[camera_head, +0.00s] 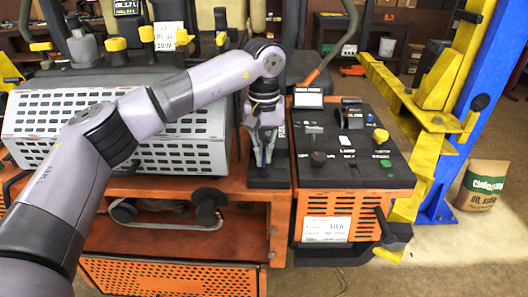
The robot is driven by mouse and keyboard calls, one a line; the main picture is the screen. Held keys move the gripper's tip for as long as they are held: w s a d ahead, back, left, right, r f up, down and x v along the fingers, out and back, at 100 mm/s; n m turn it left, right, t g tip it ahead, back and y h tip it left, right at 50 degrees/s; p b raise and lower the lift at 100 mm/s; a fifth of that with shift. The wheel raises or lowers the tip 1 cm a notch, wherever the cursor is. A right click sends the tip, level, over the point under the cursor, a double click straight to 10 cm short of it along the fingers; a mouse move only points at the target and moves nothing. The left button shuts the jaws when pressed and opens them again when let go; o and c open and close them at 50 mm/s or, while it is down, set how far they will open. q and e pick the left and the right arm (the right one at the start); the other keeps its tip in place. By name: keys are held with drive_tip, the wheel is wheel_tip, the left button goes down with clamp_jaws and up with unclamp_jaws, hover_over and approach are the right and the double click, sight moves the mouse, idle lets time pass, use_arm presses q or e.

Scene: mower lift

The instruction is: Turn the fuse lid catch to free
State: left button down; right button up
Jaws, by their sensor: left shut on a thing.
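My left arm comes in from the left and reaches across the orange machine. My left gripper (263,158) points down at the narrow black panel (268,178) beside the control console. Its fingers are close together, shut on a small part at that panel, which I take to be the fuse lid catch. The fingers hide the catch, so I cannot tell which way it is turned. My right gripper is not in view.
The black-topped control console (352,150) with knobs and buttons stands just right of the gripper. A perforated grey cover (60,125) lies to the left. A yellow and blue lift post (455,130) and a paper sack (482,185) stand at the right.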

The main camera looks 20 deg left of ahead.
sight(264, 154)
use_arm(q)
drive_tip(key=shift+r, duration=0.1)
drive_tip(key=c, duration=1.8)
unclamp_jaws()
wheel_tip(264, 154, up, 12)
drive_tip(key=shift+f, duration=0.1)
